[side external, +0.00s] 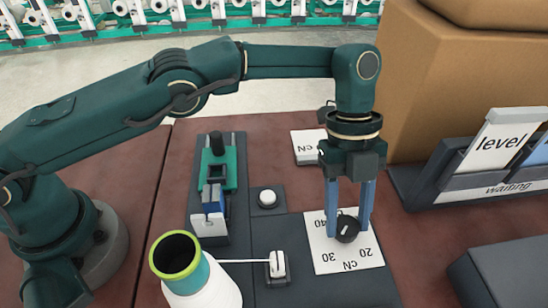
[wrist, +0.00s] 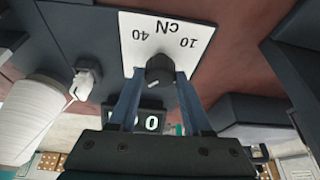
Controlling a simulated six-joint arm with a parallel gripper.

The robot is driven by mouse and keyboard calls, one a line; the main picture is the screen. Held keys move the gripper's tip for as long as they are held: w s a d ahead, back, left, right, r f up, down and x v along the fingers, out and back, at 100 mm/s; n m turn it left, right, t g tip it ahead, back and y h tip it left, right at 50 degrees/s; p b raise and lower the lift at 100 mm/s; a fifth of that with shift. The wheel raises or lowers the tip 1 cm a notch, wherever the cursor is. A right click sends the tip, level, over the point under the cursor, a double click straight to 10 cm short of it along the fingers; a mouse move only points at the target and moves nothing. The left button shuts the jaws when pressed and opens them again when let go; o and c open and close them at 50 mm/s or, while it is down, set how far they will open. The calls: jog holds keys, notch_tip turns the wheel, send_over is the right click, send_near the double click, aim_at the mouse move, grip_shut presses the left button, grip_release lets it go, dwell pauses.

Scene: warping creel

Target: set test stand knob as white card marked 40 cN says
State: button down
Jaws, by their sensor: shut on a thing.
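The dark round knob (side external: 348,229) sits on a white dial plate (side external: 325,262) lettered cN, with 40, 30 and 20 readable in the side view. The wrist view shows the knob (wrist: 160,70) with a short white pointer line, and 40 and 10 on the plate (wrist: 135,55). My gripper (side external: 348,222) points down with its two blue fingers on either side of the knob, shut on it. Another white card (side external: 307,147) lies behind my gripper; only cN can be read and the rest is hidden.
A cone of yarn (side external: 205,285) stands left of the dial, its thread running to a small white guide (side external: 277,264). A white button (side external: 267,198) is nearby. A card rack (side external: 450,180) and cardboard box (side external: 450,80) stand right.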

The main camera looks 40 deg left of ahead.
dwell(0.4)
jog(key=shift+c, duration=1.7)
grip_release()
jog(key=shift+n, duration=0.5)
